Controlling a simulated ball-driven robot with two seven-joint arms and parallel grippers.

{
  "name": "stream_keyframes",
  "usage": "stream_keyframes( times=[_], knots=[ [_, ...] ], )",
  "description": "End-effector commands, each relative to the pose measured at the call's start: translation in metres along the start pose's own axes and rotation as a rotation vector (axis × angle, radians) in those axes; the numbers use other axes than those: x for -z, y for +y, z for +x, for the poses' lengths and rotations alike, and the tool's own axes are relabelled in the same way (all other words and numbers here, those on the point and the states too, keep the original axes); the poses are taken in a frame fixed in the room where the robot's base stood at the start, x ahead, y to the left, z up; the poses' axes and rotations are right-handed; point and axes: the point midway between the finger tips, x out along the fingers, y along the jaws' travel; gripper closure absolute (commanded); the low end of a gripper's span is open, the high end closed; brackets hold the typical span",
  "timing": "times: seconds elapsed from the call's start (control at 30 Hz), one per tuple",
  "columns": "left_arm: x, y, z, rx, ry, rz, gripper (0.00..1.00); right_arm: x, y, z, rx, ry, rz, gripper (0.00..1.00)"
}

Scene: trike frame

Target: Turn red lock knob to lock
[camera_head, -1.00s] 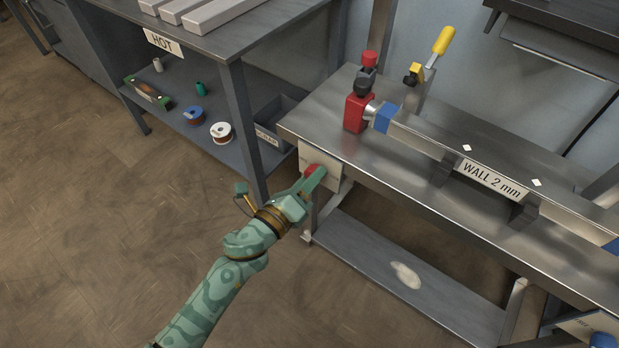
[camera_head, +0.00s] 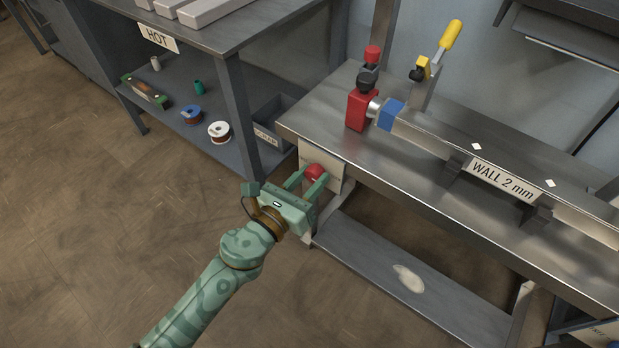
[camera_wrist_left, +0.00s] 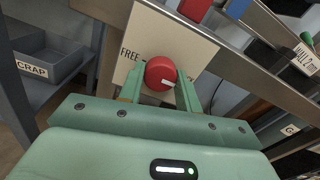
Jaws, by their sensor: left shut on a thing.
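The red lock knob (camera_head: 314,171) sits on a pale plate (camera_head: 335,165) at the end of the steel bench. My left gripper (camera_head: 312,176) reaches it from the lower left, one finger on each side, shut on the knob. In the left wrist view the round red knob (camera_wrist_left: 160,73) sits between the green fingers, with a white mark on its face toward the lower right. My right gripper is not in view.
The bench (camera_head: 315,118) carries a red block (camera_head: 359,110), a yellow-handled clamp (camera_head: 449,38) and a long bar labelled "WALL 2 mm" (camera_head: 503,181). A shelf unit (camera_head: 240,115) with spools stands to the left. The floor (camera_head: 110,210) at left is open.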

Motion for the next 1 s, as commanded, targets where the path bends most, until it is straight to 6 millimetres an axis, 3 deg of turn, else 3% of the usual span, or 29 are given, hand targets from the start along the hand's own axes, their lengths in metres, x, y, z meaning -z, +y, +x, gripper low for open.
stream_keyframes(
  times=[0.57,0.6,0.67,1.0],
  knots=[
    [0.0051,0.0007,-0.0017,-0.001,0.009,0.032,0.89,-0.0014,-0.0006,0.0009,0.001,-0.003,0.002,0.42],
    [0.0051,0.0007,-0.0017,-0.001,0.009,0.032,0.58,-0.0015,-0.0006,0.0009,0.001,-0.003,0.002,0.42],
    [0.0046,0.0006,-0.0016,-0.001,0.009,0.031,0.44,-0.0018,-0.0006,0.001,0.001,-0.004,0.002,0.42],
    [0.0015,0.0002,-0.0005,0.0,0.003,0.03,0.44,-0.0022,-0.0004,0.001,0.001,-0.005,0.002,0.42]
  ],
)
